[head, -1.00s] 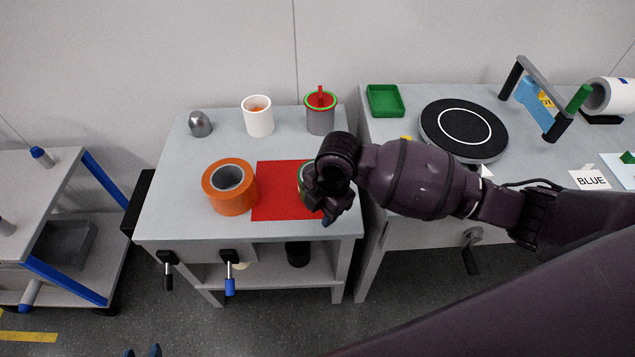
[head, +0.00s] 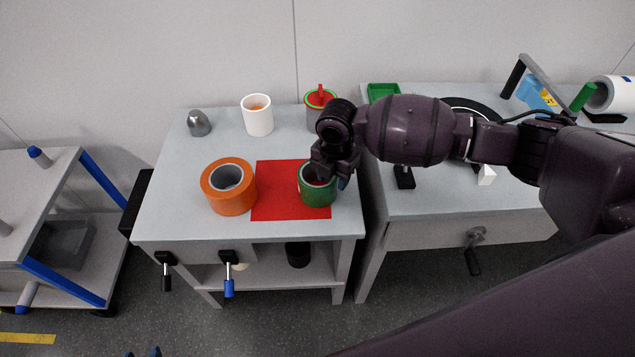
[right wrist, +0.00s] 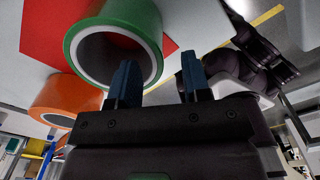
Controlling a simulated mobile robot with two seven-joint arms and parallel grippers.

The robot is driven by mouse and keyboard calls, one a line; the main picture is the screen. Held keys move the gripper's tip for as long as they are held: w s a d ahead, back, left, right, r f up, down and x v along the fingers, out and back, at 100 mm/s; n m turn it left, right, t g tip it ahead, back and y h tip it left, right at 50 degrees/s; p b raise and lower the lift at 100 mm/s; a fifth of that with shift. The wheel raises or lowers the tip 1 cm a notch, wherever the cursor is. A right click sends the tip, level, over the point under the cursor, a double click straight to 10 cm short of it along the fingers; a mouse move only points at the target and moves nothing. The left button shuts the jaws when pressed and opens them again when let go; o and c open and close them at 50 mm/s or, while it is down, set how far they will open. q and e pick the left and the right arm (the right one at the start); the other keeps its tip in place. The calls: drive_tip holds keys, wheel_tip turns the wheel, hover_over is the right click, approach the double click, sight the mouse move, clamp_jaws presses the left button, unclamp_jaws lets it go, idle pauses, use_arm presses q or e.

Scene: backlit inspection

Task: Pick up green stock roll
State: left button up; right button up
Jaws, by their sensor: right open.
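The green stock roll (head: 318,192) stands upright on the right part of a red mat (head: 278,208). It is a short green cylinder with a pale core and an open hole. My right gripper (head: 333,180) is at the roll's right rim, open. In the right wrist view its two blue fingers (right wrist: 160,76) are apart, one over the roll's hole and one outside the green wall (right wrist: 147,35). I cannot tell how deep they reach or whether they touch. Two blue tips of my left gripper (head: 142,352) barely show at the bottom edge.
An orange roll (head: 231,200) stands left of the green roll, by the mat's edge. A white cup (head: 257,120), a grey container (head: 313,113) with green rim and a metal dome (head: 199,124) stand behind. A second table (head: 480,205) is to the right, across a narrow gap.

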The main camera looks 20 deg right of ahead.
sight(333, 188)
drive_tip(key=shift+w+d+f+b, duration=0.15)
drive_tip(key=shift+f+b, duration=0.1)
drive_tip(key=shift+f, duration=1.15)
drive_tip(key=shift+w+a+f+b, duration=0.1)
drive_tip(key=shift+f+b, duration=0.15)
drive_tip(key=shift+f, duration=1.1)
drive_tip(key=shift+r, duration=0.1)
clamp_jaws()
